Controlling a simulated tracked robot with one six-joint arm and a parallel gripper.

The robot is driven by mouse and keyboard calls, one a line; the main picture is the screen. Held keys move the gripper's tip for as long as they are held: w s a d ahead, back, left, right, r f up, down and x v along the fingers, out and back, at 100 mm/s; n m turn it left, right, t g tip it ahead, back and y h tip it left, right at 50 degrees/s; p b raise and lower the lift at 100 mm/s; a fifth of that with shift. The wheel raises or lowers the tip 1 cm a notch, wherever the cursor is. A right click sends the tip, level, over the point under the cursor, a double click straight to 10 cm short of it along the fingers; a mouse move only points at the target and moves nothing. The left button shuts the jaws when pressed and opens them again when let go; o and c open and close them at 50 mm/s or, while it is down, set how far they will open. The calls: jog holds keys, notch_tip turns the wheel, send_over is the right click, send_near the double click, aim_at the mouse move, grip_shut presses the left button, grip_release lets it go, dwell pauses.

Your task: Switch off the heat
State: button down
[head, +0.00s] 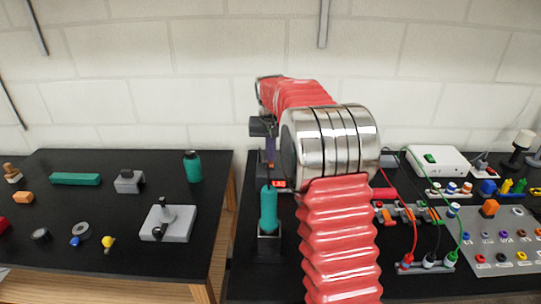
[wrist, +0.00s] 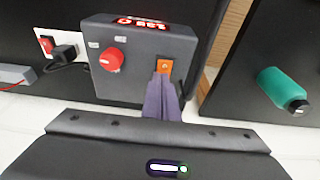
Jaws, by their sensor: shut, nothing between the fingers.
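A dark grey control box (wrist: 130,80) fills the upper middle of the wrist view. It carries a red-lit display (wrist: 142,23), a red knob (wrist: 111,59) and an orange rocker switch (wrist: 164,67). My gripper (wrist: 163,82) is shut and empty. Its purple fingertips are right at the orange switch and cover its lower part; I cannot tell whether they touch it. In the head view my gripper (head: 270,160) points down at the box, which is mostly hidden behind my arm; its display (head: 279,184) shows red.
A teal-handled tool (head: 268,208) stands upright in a holder in front of the box. A red switch (wrist: 46,45) with a black plug (wrist: 64,53) is beside the box. A teal bottle (head: 193,166) stands on the left table, across a gap. Red, black and green cables lie at right.

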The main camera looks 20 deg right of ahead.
aim_at(271, 164)
jog(key=shift+r, duration=0.55)
jog(key=v, duration=0.3)
jog(key=shift+w+r, duration=0.3)
jog(key=shift+r, duration=0.05)
jog(key=s+v, duration=0.1)
jog(key=v, duration=0.8)
jog(key=shift+s+a+f, duration=0.25)
jog(key=shift+s+a, duration=0.1)
jog(key=shift+s, duration=0.05)
